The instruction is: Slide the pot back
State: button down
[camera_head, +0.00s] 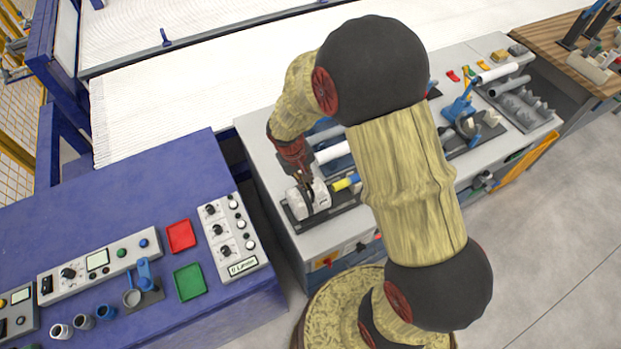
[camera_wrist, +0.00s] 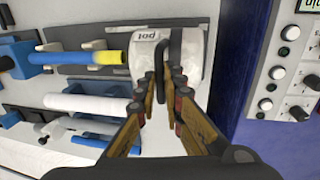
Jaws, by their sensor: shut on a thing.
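The pot is a white, rounded block with a dark handle. In the head view the pot (camera_head: 318,197) sits on a dark base plate (camera_head: 291,222) at the left end of the grey bench. In the wrist view the pot (camera_wrist: 143,50) shows the printed word "pot" at the top. My gripper (camera_head: 304,184) reaches down onto it from above. In the wrist view my gripper (camera_wrist: 163,78) has its fingers on either side of the dark handle (camera_wrist: 175,55), shut on it. The fingers hide the handle's lower part.
A blue and yellow pipe (camera_wrist: 85,58) lies close beside the pot. White pipes (camera_wrist: 90,104) lie further along the bench. A blue console with knobs (camera_head: 228,235) stands to the left across a gap. A blue clamp (camera_head: 462,108) and grey rack (camera_head: 518,105) stand at the right.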

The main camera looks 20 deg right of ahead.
jog(key=shift+a, duration=0.1)
jog(key=c, duration=2.1)
grip_release()
jog(key=shift+a, duration=0.25)
jog(key=shift+o, duration=1)
jog(key=shift+d, duration=0.1)
notch_tip(320, 180, up, 12)
jog(key=a, duration=0.2)
jog(key=shift+a+f, duration=0.15)
jog(key=shift+s, duration=0.1)
